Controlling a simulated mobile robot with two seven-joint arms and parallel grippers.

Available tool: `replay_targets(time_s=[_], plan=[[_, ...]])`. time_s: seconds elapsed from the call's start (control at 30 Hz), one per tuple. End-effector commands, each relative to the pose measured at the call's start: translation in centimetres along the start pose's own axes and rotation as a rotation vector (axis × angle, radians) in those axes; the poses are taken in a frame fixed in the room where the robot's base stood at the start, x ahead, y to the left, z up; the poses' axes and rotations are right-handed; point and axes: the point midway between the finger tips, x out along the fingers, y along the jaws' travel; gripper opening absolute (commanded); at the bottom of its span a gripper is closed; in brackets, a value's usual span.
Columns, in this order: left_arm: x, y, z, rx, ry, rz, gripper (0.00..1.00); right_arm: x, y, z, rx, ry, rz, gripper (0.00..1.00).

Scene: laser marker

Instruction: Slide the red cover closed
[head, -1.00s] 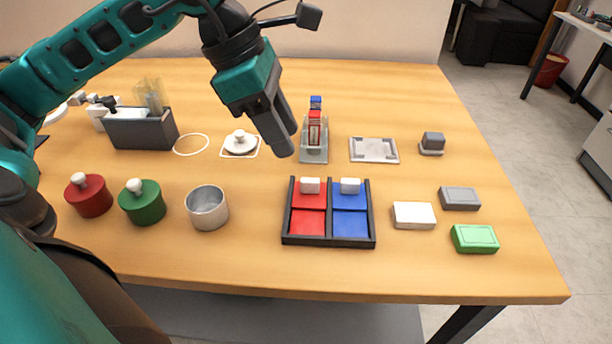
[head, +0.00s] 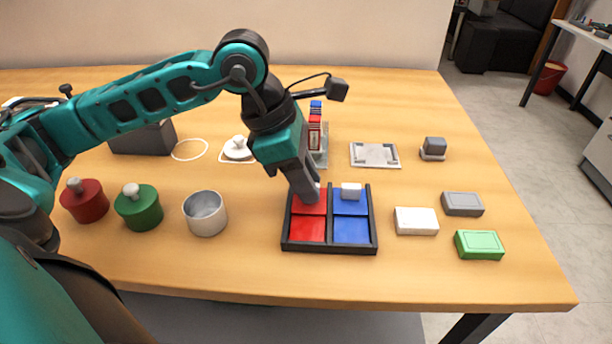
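A black two-bay frame (head: 330,249) lies on the table. Its left bay has a red cover (head: 312,209) in the back half and a red surface (head: 307,230) in front. The right bay has a blue cover (head: 350,207) at the back, with a white handle (head: 351,190), and a blue surface (head: 351,231) in front. My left gripper (head: 308,197) points down at the red cover's white handle, which is mostly hidden behind the fingers. I cannot tell whether the fingers are open or touch the handle. My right gripper is not in view.
A metal cup (head: 205,214), a green lidded pot (head: 138,208) and a red one (head: 84,202) stand left of the frame. White (head: 416,221), grey (head: 462,204) and green (head: 479,245) blocks lie right. The table in front of the frame is clear.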

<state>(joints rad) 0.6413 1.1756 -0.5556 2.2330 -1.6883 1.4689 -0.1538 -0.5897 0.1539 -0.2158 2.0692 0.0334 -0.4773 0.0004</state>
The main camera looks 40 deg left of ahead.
Motion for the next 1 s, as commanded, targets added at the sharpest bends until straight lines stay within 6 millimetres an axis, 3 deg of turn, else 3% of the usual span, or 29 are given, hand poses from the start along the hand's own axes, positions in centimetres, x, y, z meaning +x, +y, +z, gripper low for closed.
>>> replay_targets(time_s=[0.3,1.0], plan=[[-0.03,0.01,-0.01,0.000,0.000,0.000,0.00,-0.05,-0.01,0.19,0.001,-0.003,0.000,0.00],[0.06,0.00,-0.04,0.000,0.000,0.000,0.00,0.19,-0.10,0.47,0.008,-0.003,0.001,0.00]])
